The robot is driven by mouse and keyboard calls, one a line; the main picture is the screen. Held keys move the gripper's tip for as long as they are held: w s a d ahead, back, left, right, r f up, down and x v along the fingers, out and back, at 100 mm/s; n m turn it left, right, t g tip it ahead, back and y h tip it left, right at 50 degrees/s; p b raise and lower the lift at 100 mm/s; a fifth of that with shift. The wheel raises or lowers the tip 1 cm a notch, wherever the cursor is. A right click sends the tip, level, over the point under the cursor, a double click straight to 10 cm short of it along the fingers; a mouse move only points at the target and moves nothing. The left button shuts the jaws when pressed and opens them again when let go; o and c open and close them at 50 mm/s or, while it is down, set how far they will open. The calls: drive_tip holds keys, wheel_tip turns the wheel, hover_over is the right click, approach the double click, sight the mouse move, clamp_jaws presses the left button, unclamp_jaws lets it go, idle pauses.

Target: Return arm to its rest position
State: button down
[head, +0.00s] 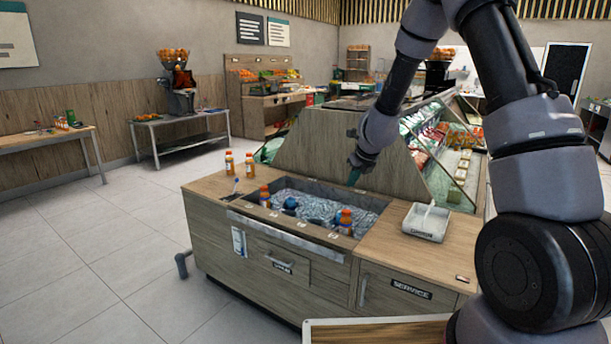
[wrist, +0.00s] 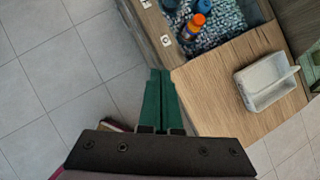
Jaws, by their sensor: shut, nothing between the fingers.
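In the wrist view the fingers show over the floor and the counter's edge. The ice well (head: 285,185) holds orange bottles with blue parts; one bottle (head: 345,222) stands at the front right, and it also shows in the wrist view (wrist: 196,26).
A white bin (head: 425,222) sits on the wooden counter (head: 385,250) right of the well. Two orange bottles (head: 249,165) stand at the counter's back left. A sloped display case (head: 440,140) rises behind. Tiled floor (head: 90,240) at the left is clear.

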drive_tip(key=s+d+r+n+y, duration=0.1)
drive_tip(key=s+r+n, duration=0.4)
drive_tip(key=r, duration=0.3)
drive_tip(key=s+r+n+t+y, duration=0.1)
drive_tip(key=s+r+n, duration=0.35)
drive_tip(key=r, duration=0.35)
drive_tip(key=s+d+r+n, duration=0.1)
drive_tip(key=s+r+n, duration=0.4)
drive_tip(key=r, duration=0.2)
drive_tip(key=s+d+r+n+h, duration=0.1)
drive_tip(key=s+d+r+n, duration=0.1)
drive_tip(key=s+n, duration=0.4)
drive_tip(key=s+d+r+n+h, duration=0.1)
drive_tip(key=s+d+r+n, duration=0.2)
drive_tip(key=s, duration=1.1)
drive_tip(key=d+n, duration=0.1)
drive_tip(key=n, duration=0.2)
drive_tip(key=shift+d, duration=0.3)
